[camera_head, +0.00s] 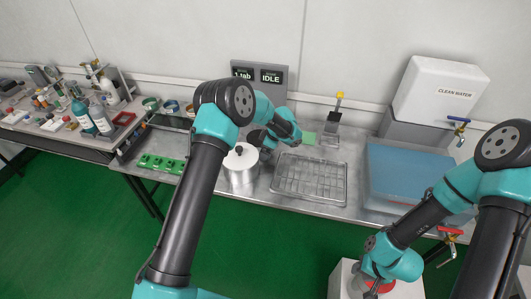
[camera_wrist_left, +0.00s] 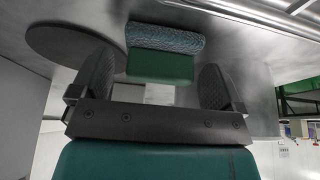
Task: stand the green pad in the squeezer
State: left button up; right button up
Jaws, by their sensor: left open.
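The green pad (camera_head: 308,138) is at the fingertips of my left gripper (camera_head: 298,136) on the metal counter in the head view. The squeezer looks to be the grey stand with a yellow knob (camera_head: 334,118), just right of the pad. My right gripper (camera_head: 376,287) is low at the right, over a white block; its fingers are too small to judge.
A wire rack tray (camera_head: 310,194) lies in front of the pad. A silver lidded pot (camera_head: 241,178) stands left of it. A blue basin (camera_head: 405,160) and a white clean-water tank (camera_head: 440,92) are at right. A dark round disc (camera_wrist_left: 70,47) lies left of the pad.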

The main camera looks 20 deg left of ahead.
pick_arm(q)
jog(key=c, duration=0.9)
notch_tip(320, 180, up, 10)
dwell(0.4)
dwell(0.6)
jog(key=shift+s+r+m+t+h, duration=0.65)
jog(key=shift+s+r+m, duration=0.45)
jog(key=shift+s+m, duration=1.3)
jog(key=shift+s+r+m+t+h, duration=0.4)
jog(key=shift+s+r+m+t, duration=0.55)
jog(key=shift+s+m, duration=1.4)
jog(key=shift+s+r+m+t+h, duration=0.6)
jog(key=shift+s+r+m, duration=0.6)
jog(key=shift+s+m, duration=1.15)
